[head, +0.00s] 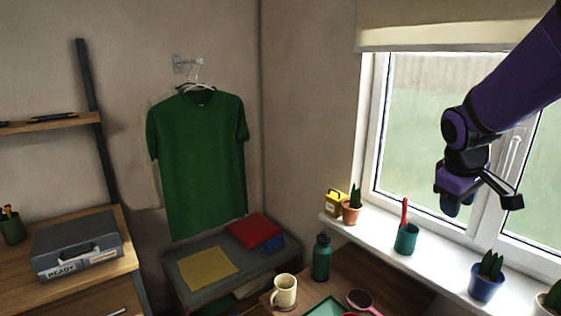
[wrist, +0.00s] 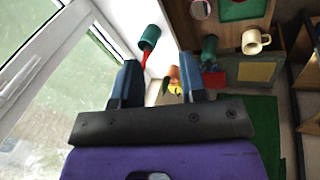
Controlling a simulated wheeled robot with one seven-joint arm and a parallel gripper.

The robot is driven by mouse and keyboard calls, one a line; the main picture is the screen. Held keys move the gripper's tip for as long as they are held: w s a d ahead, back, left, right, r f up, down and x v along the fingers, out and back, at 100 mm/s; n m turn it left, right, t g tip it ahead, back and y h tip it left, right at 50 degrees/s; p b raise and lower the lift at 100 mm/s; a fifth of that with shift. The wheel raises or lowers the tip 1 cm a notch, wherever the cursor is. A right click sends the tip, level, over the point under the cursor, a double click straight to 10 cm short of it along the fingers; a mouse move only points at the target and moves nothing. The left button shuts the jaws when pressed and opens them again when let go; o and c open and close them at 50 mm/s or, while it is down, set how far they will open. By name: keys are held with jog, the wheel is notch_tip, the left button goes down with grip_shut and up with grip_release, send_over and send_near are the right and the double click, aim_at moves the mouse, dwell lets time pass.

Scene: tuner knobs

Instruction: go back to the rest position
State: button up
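My gripper (head: 449,210) hangs in front of the window at the right of the head view, above the white windowsill (head: 445,263). In the wrist view its two blue fingers stand well apart (wrist: 158,75), with nothing held between them. The sill and its objects show beyond the gap. My purple arm comes in from the upper right. No marker of a rest position shows.
On the sill stand a yellow tin (head: 335,203), a terracotta pot (head: 351,215), a teal cup (head: 406,239) with a red-handled item and a blue pot (head: 487,283). A bottle (head: 321,258) and mug (head: 284,291) stand lower. A green shirt (head: 197,165) hangs left.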

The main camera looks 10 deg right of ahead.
jog(key=s+a+r+m+t+y, duration=0.1)
jog(key=s+a+r, duration=0.3)
jog(key=s+a, duration=0.2)
jog(key=s+a+r+m+t+y, duration=0.1)
jog(key=s+a+r+t+y, duration=0.1)
jog(key=s+a, duration=0.5)
jog(key=shift+a+r+m+y, duration=0.3)
jog(key=shift+a+r+m, duration=0.1)
jog(key=shift+a+r, duration=0.5)
